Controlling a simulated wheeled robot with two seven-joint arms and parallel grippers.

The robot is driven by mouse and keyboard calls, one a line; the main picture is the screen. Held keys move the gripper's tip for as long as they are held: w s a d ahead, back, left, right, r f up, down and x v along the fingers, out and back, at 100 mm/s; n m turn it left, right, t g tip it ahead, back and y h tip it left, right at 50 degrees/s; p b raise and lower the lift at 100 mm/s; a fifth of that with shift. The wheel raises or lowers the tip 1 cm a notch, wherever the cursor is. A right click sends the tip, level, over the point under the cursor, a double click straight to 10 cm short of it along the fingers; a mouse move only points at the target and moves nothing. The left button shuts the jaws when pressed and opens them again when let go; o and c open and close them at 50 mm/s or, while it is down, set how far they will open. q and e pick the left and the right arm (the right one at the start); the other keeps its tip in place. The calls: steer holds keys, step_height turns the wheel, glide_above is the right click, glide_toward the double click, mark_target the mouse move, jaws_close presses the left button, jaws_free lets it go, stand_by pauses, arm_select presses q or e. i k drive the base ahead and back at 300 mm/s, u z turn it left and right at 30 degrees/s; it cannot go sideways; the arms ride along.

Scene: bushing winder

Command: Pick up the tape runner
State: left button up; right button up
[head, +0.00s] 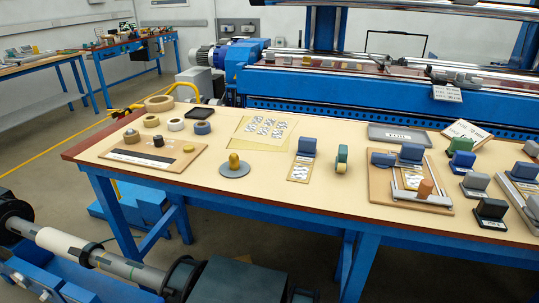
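A small upright green and cream object (342,158) stands near the front middle of the table; it looks like the tape runner, but I cannot be sure at this size. To its left, a blue block (307,146) stands on a tan card with printed marks. Neither of my grippers shows in the head view, and nothing is seen touching the green object.
The long cream-topped table (265,190) has blue legs. Tape rolls (159,103) lie at its left, beside a grey disc (235,171) with a yellow knob. A wooden board (382,190) and several stamp-like blocks crowd the right. A shaft (62,244) crosses the lower left.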

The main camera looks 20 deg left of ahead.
mark_target(341, 161)
steer(key=u, duration=1.1)
steer(key=k, duration=0.7)
steer(key=z, duration=0.9)
steer(key=i, duration=1)
